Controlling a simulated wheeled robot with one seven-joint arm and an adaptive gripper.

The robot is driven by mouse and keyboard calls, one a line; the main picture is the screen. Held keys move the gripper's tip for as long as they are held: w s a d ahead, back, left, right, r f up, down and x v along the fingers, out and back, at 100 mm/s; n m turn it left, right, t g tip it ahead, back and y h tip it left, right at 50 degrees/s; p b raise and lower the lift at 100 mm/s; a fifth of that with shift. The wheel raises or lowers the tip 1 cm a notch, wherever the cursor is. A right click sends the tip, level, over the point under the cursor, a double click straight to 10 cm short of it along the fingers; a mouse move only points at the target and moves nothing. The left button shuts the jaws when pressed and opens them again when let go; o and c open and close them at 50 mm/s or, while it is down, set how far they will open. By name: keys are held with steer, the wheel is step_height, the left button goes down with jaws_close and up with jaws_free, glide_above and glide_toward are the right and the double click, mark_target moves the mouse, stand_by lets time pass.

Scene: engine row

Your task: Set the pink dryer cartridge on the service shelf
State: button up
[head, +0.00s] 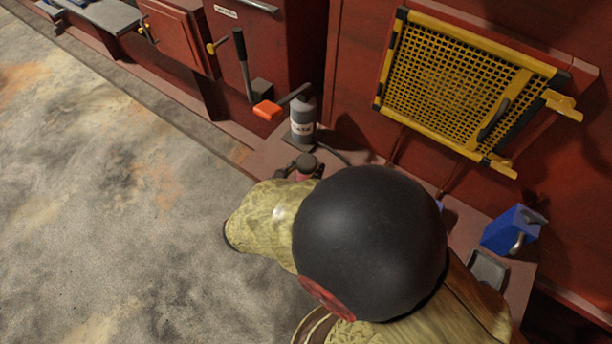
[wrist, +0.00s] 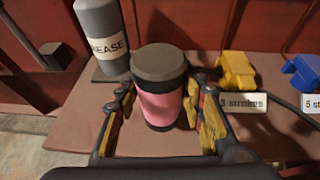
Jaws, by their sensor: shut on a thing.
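The pink dryer cartridge (wrist: 163,104) has a dark cap and a dark base band. It is upright in the wrist view, between the two fingers of my gripper (wrist: 164,94), which is shut on it. In the head view only its top part (head: 305,171) shows beyond my arm. The service shelf (wrist: 75,135) is the reddish-brown ledge under and around it; a bare part also shows in the head view (head: 264,158). The cartridge is over the shelf; I cannot tell whether its base touches it.
A grey grease cylinder (wrist: 97,25) stands close behind left of the cartridge. A yellow fitting (wrist: 237,69) with a "3 strokes" tag is at right, a blue one (wrist: 303,73) farther right. A yellow mesh panel (head: 455,85) hangs above. My arm hides much of the shelf.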

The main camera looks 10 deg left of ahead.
steer(key=shift+w+a+f, duration=0.1)
steer(key=shift+w+f, duration=0.1)
steer(key=shift+f, duration=0.15)
step_height(320, 180, down, 3)
steer(key=shift+w+a+f+b, duration=0.1)
steer(key=shift+f+b, duration=0.05)
steer(key=shift+b, duration=0.95)
steer(key=o, duration=1.3)
